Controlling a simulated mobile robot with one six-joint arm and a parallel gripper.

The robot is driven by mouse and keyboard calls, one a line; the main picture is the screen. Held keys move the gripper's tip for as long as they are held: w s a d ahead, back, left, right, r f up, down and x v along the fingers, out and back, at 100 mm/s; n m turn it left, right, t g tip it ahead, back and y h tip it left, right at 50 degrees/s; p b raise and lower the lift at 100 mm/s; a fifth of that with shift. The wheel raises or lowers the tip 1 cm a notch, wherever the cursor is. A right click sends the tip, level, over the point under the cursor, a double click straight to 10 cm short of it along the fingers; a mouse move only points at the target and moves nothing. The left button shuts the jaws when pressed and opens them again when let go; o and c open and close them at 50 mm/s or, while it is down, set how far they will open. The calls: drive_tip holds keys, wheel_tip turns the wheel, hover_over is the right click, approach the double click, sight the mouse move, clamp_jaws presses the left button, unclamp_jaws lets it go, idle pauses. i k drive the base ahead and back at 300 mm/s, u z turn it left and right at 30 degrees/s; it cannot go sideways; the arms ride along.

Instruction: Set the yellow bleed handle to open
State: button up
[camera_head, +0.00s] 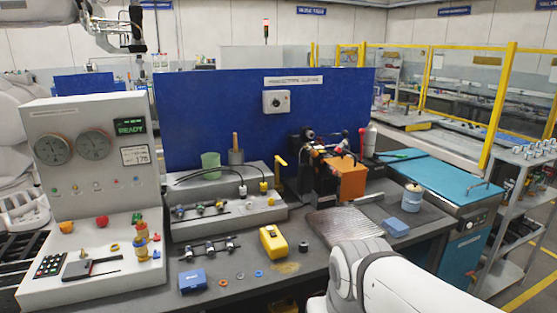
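Several small yellow parts show, and I cannot tell for sure which is the bleed handle. A slim upright yellow handle (281,161) stands at the right end of the grey raised bench unit (255,213), before the blue panel. A small manifold (200,209) with dark and light fittings lies on that unit; a second valve row (209,248) stands on the bench in front. Handle positions are too small to read. A white arm link of mine fills the bottom right; I see no gripper that is surely mine.
A grey console (95,142) with two gauges and a READY display stands left. A yellow block (273,242), a blue box (193,281) and small rings lie on the dark bench. An orange box (346,178) stands right. A white arm-like device (128,35) hangs top left.

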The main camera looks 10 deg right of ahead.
sight(277, 158)
drive_tip(key=u, duration=0.05)
drive_tip(key=i, duration=1)
drive_tip(key=z, duration=0.1)
